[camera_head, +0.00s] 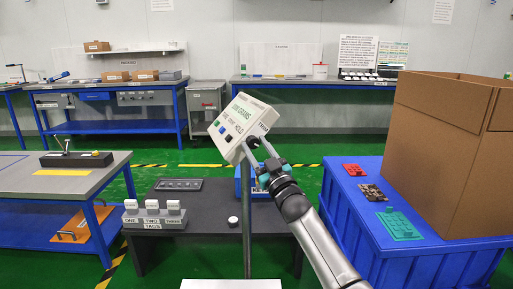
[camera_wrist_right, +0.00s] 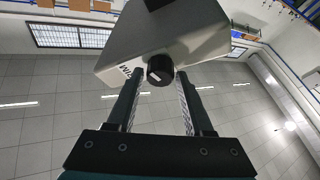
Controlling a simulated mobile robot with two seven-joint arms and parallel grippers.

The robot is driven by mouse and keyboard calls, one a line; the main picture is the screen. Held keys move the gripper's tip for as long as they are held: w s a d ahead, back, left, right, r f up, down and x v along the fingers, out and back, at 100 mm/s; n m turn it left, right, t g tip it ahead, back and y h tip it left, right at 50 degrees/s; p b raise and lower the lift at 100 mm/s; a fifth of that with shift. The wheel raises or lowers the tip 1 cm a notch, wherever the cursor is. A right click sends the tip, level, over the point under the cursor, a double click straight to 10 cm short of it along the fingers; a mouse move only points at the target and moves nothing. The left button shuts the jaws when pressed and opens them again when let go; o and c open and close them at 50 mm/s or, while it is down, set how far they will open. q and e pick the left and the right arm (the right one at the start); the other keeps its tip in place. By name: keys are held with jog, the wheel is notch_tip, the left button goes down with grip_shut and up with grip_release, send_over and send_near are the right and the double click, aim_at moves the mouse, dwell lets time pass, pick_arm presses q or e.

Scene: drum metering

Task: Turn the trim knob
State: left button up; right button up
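The trim knob (camera_wrist_right: 160,70) is a small black round knob on the side of the white indicator box. In the head view the knob (camera_head: 253,142) is partly hidden by my right gripper (camera_head: 261,150). The indicator box (camera_head: 241,127) sits tilted on a post, with a green display, buttons and the word TRIM by the knob. In the right wrist view the fingers of my right gripper (camera_wrist_right: 160,80) are apart, with their tips on either side of the knob. A small gap seems to show on each side; contact cannot be told. My left gripper is not in view.
A dark low table (camera_head: 203,221) below holds a block with three white tags (camera_head: 153,216) and a small white disc (camera_head: 233,221). At right, a blue crate (camera_head: 345,205) bears a large cardboard box (camera_head: 445,150). A grey workbench (camera_head: 95,180) stands at left.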

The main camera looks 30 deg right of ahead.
jog(key=shift+o, duration=1.4)
jog(key=shift+s+f, duration=0.2)
jog(key=shift+s, duration=0.2)
pick_arm(q)
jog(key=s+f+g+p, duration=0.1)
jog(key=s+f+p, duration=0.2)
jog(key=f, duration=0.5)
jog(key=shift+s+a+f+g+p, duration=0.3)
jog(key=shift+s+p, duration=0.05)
jog(key=shift+p, duration=0.4)
pick_arm(e)
jog(key=v, duration=1.4)
jog(key=shift+s, duration=0.2)
